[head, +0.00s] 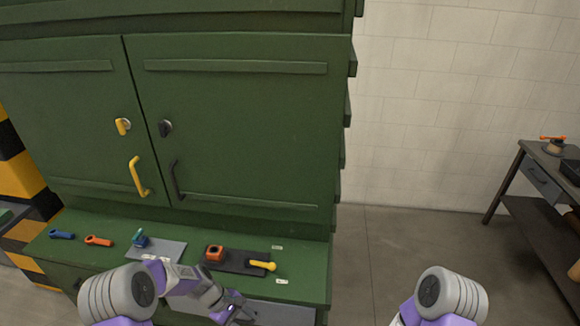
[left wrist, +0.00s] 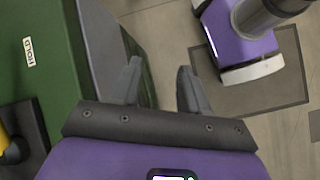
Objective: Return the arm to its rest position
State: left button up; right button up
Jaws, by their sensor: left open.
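My left arm comes in from the lower left in the head view. Its gripper (head: 238,308) is low, near the front edge of the green cabinet ledge (head: 310,262). In the left wrist view the two dark fingers (left wrist: 160,85) stand apart with nothing between them. The ledge edge (left wrist: 72,60) lies to their left and the floor is below them. My right arm shows at the lower right of the head view, but its gripper is out of the picture.
The ledge holds a blue tool (head: 62,235), an orange tool (head: 98,241), a teal piece (head: 140,240), an orange block (head: 215,254) and a yellow-handled tool (head: 262,265). Green cabinet doors (head: 240,110) stand behind. A workbench (head: 535,165) is at the right. The floor between is clear.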

pick_arm(q)
jog(key=s+d+f+m+t+y, duration=0.1)
jog(key=s+f+m, duration=0.3)
jog(key=s, duration=0.5)
jog(key=s+d+f+m+t+y, duration=0.1)
jog(key=s+f+m, duration=0.3)
jog(key=s, duration=0.6)
jog(key=shift+d+f+m+y, duration=0.35)
jog(key=shift+d+f, duration=0.25)
jog(key=shift+f, duration=0.35)
jog(key=shift+s, duration=0.1)
